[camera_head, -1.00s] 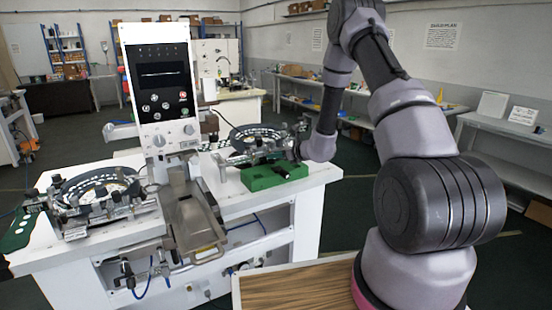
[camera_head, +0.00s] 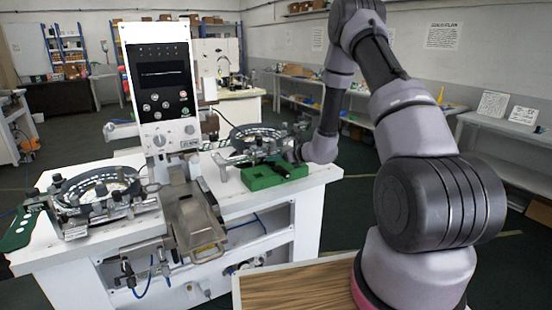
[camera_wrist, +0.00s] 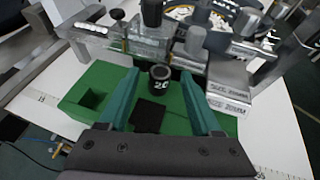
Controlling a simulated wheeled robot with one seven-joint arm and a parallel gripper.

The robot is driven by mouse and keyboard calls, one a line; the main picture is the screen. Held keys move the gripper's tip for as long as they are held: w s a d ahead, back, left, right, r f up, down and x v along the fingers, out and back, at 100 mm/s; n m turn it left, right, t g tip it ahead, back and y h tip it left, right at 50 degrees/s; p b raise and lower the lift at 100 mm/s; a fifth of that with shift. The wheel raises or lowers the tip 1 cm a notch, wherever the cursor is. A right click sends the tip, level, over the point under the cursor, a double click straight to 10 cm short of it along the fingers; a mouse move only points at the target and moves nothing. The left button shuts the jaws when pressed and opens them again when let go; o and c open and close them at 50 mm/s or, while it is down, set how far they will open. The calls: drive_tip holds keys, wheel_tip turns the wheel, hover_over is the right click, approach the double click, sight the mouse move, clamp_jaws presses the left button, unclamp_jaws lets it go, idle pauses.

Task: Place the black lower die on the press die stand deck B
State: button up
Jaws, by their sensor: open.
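A short black cylinder (camera_wrist: 160,77) marked "20", which looks like the black lower die, stands upright at the green block (camera_wrist: 95,92) in the wrist view. My gripper (camera_wrist: 160,84) is open, with one teal finger on each side of the cylinder. I cannot tell whether the fingers touch it. Behind it is a metal fixture (camera_wrist: 140,38) with labelled metal blocks (camera_wrist: 229,90); their lettering is too small to read surely. In the head view the green block (camera_head: 262,181) sits on the bench's right part, and my gripper is small and unclear over it.
The white bench (camera_head: 105,240) carries a second ring fixture (camera_head: 100,185) at left. A control panel (camera_head: 163,95) stands upright between the fixtures, with a metal chute (camera_head: 193,222) below it. The green block has a square recess (camera_wrist: 91,98) at its left.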

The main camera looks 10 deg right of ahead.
drive_tip(key=v, duration=1.1)
drive_tip(key=s+a+r+n+g+y, duration=0.25)
drive_tip(key=s+a+r+n, duration=0.3)
drive_tip(key=r, duration=0.45)
drive_tip(key=s+a+r+n+g+y, duration=0.1)
drive_tip(key=s+a+r+n+g, duration=0.35)
drive_tip(key=s+r+n, duration=0.35)
drive_tip(key=s+d+r+n+t+h, duration=0.1)
drive_tip(key=s+d+r+n+h, duration=0.3)
drive_tip(key=s+r+n, duration=0.2)
drive_tip(key=s+d+r+n+t+h, duration=0.1)
drive_tip(key=s+d+r+n+h, duration=0.4)
drive_tip(key=s, duration=0.6)
drive_tip(key=shift+s+d+r+n+t, duration=0.25)
drive_tip(key=shift+r+n+t, duration=0.15)
drive_tip(key=shift+r, duration=0.45)
drive_tip(key=shift+c, duration=0.2)
